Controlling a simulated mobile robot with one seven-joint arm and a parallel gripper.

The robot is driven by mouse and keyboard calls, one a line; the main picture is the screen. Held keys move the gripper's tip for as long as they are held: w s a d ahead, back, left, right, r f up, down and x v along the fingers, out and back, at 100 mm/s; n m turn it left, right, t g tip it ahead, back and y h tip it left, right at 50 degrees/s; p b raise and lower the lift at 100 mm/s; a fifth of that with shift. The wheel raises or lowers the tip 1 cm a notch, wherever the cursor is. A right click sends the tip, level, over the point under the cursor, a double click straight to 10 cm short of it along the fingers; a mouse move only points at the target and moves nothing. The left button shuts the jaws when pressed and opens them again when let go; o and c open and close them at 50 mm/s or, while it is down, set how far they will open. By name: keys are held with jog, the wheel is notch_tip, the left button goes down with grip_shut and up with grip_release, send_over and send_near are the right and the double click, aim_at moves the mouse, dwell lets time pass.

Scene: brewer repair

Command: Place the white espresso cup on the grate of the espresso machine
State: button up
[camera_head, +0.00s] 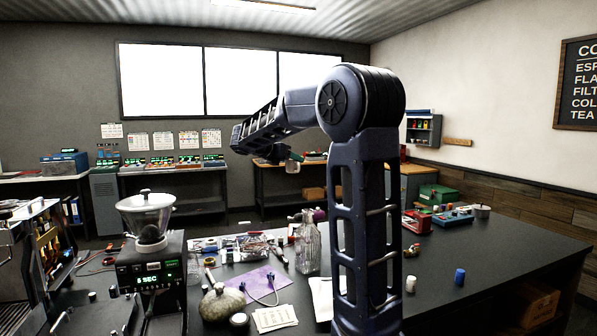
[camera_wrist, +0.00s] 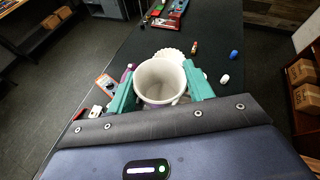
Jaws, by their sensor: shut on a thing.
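The white espresso cup (camera_wrist: 160,82) is held between the two teal fingers of my gripper (camera_wrist: 161,92) in the wrist view. Its open mouth faces the camera, and the gripper is shut on it. In the head view, my gripper (camera_head: 277,158) is small and partly dark, raised beyond the workbench, and the cup is hard to make out there. The espresso machine (camera_head: 28,262) stands at the left edge of the head view, cut off by the frame.
A grinder (camera_head: 150,265) with a clear hopper stands right of the machine. A glass bottle (camera_head: 307,245), a purple mat (camera_head: 250,283) and small tools crowd the dark workbench (camera_head: 500,262). A white ribbed round thing (camera_wrist: 170,54) shows behind the cup. The bench's right part is mostly clear.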

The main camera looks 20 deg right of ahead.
jog(key=w+a+r+n+t+y, duration=0.1)
jog(key=w+a, duration=0.2)
jog(key=a, duration=0.3)
jog(key=w+a+r+n+t, duration=0.1)
jog(key=w+a, duration=0.3)
jog(key=a, duration=0.3)
jog(key=w+a+n+t+y, duration=0.2)
jog(key=a+n+t+y, duration=0.25)
jog(key=a, duration=3.15)
jog(key=s+a+n+y, duration=0.1)
jog(key=s+a, duration=0.3)
jog(key=a, duration=0.4)
jog(key=s+a+n+t+y, duration=0.1)
jog(key=s+a+n, duration=0.15)
jog(key=a, duration=0.55)
jog(key=s+a+n+y, duration=0.1)
jog(key=s+a, duration=0.3)
jog(key=a, duration=0.4)
jog(key=s+a+f+n+y, duration=0.3)
jog(key=s+a, duration=1.4)
jog(key=a, duration=0.1)
jog(key=shift+t, duration=0.45)
notch_tip(320, 180, down, 35)
jog(key=shift+r, duration=0.1)
jog(key=shift+f, duration=0.55)
jog(key=o, duration=1.2)
